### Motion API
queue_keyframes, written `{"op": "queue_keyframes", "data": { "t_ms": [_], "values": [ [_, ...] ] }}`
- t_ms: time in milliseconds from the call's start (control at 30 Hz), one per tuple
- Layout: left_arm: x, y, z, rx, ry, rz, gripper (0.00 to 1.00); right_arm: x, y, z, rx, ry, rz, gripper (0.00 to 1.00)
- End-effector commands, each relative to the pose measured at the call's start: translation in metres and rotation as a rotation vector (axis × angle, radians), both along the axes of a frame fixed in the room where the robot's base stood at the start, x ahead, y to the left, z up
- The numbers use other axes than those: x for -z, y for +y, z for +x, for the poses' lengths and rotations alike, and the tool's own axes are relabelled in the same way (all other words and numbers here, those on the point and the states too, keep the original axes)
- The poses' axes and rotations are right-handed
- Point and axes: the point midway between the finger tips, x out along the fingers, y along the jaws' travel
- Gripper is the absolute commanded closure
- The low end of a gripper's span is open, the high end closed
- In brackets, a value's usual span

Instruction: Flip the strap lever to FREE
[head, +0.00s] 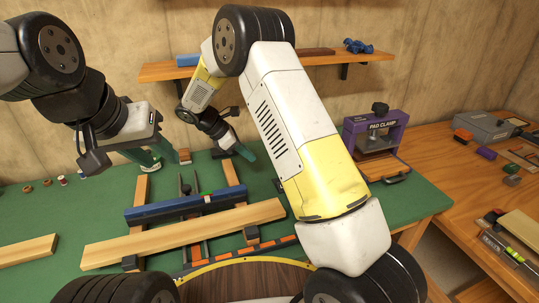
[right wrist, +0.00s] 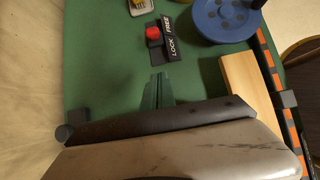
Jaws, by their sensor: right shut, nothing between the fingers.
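The strap lever has a red knob (right wrist: 153,33) on a dark base, beside a black label plate (right wrist: 167,48) marked LOCK and FREE. It shows at the upper middle of the right wrist view. The view from above does not settle which word the lever points to. My right gripper (right wrist: 158,88) is shut and empty, a short way below the lever in that picture; in the head view it (head: 248,155) is over the green bench. In the head view my right arm hides the lever area. My left gripper (head: 148,158) hangs over the bench's back left; its opening is unclear.
A blue reel (right wrist: 208,22) stands right of the label plate, with a wooden board (right wrist: 246,88) below it. A blue bar (head: 165,210) and a long plank (head: 190,233) lie across the bench. A purple pad clamp (head: 357,128) stands right. A shelf (head: 160,71) runs behind.

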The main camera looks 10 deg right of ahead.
Motion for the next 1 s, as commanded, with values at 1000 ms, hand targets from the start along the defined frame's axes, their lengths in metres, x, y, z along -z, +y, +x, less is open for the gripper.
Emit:
{"op": "queue_keyframes", "data": {
  "t_ms": [1000],
  "values": [
    [0.0,0.0,0.0,0.0,0.0,0.0,0.64,0.063,-0.096,0.018,0.003,-0.002,0.001,1.0]
  ]
}}
